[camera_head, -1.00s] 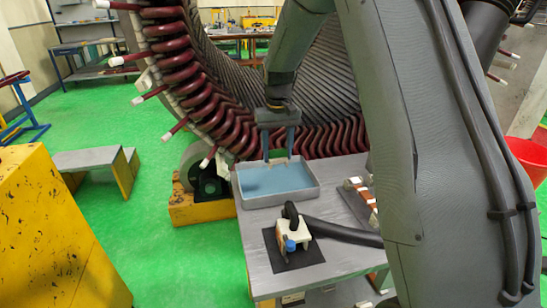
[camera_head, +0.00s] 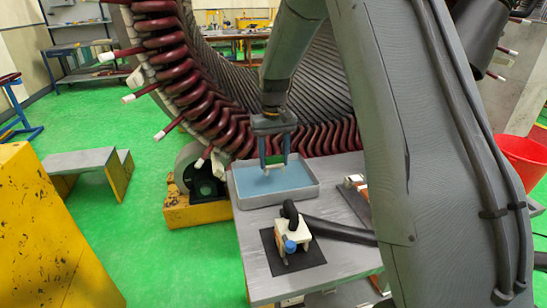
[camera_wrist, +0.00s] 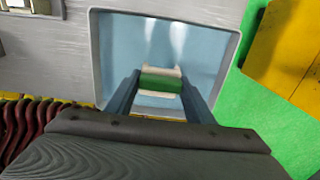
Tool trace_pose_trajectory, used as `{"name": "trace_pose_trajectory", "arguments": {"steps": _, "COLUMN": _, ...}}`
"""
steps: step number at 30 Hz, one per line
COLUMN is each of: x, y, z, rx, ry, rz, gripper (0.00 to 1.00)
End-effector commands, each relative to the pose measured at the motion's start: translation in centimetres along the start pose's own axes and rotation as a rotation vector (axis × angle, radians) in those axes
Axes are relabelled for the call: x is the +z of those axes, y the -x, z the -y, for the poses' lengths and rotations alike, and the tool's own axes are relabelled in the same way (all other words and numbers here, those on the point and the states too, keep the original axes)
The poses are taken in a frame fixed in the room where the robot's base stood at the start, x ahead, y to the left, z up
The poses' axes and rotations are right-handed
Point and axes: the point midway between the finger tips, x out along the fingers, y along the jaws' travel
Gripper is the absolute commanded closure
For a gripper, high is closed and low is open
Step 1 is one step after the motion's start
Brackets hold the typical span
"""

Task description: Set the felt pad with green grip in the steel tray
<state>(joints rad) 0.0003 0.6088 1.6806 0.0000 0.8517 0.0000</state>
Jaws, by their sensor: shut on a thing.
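The felt pad with green grip (camera_wrist: 160,82) is between the two fingers of my gripper (camera_wrist: 160,88) in the wrist view. The pad is pale with a green band across its middle. My gripper is shut on it. The steel tray (camera_wrist: 97,45), with a grey rim and bluish floor, lies below the pad. In the head view my gripper (camera_head: 274,170) points down over the tray (camera_head: 285,200), and the pad is a small pale shape between its fingertips. I cannot tell whether the pad touches the tray floor.
The tray sits on a grey table (camera_head: 250,240). In front of it are a dark mat (camera_head: 305,256) and a cream and blue tool (camera_head: 292,232) with a black hose. The large stator with dark red coils (camera_head: 200,100) stands behind. A yellow block (camera_head: 45,240) is at left.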

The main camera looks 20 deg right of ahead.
Motion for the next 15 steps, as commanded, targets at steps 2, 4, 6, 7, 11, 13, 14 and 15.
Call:
{"name": "trace_pose_trajectory", "arguments": {"steps": 2, "x": 0.0, "y": -0.1, "z": 0.0, "rx": 0.0, "ry": 0.0, "rz": 0.0, "gripper": 0.79}}
{"name": "trace_pose_trajectory", "arguments": {"steps": 4, "x": 0.0, "y": -0.3, "z": 0.0, "rx": 0.0, "ry": 0.0, "rz": 0.0, "gripper": 0.79}}
{"name": "trace_pose_trajectory", "arguments": {"steps": 6, "x": 0.0, "y": -0.7, "z": 0.0, "rx": 0.0, "ry": 0.0, "rz": 0.0, "gripper": 0.79}}
{"name": "trace_pose_trajectory", "arguments": {"steps": 7, "x": 0.0, "y": -0.9, "z": 0.0, "rx": 0.0, "ry": 0.0, "rz": 0.001, "gripper": 0.79}}
{"name": "trace_pose_trajectory", "arguments": {"steps": 11, "x": 0.0, "y": -2.2, "z": 0.0, "rx": 0.0, "ry": 0.0, "rz": 0.002, "gripper": 0.79}}
{"name": "trace_pose_trajectory", "arguments": {"steps": 13, "x": 0.0, "y": -2.8, "z": 0.0, "rx": 0.0, "ry": 0.0, "rz": 0.002, "gripper": 0.79}}
{"name": "trace_pose_trajectory", "arguments": {"steps": 14, "x": -0.1, "y": -3.1, "z": 0.0, "rx": 0.0, "ry": 0.0, "rz": 0.001, "gripper": 0.79}}
{"name": "trace_pose_trajectory", "arguments": {"steps": 15, "x": -0.1, "y": -3.4, "z": 0.0, "rx": 0.0, "ry": 0.0, "rz": 0.001, "gripper": 0.79}}
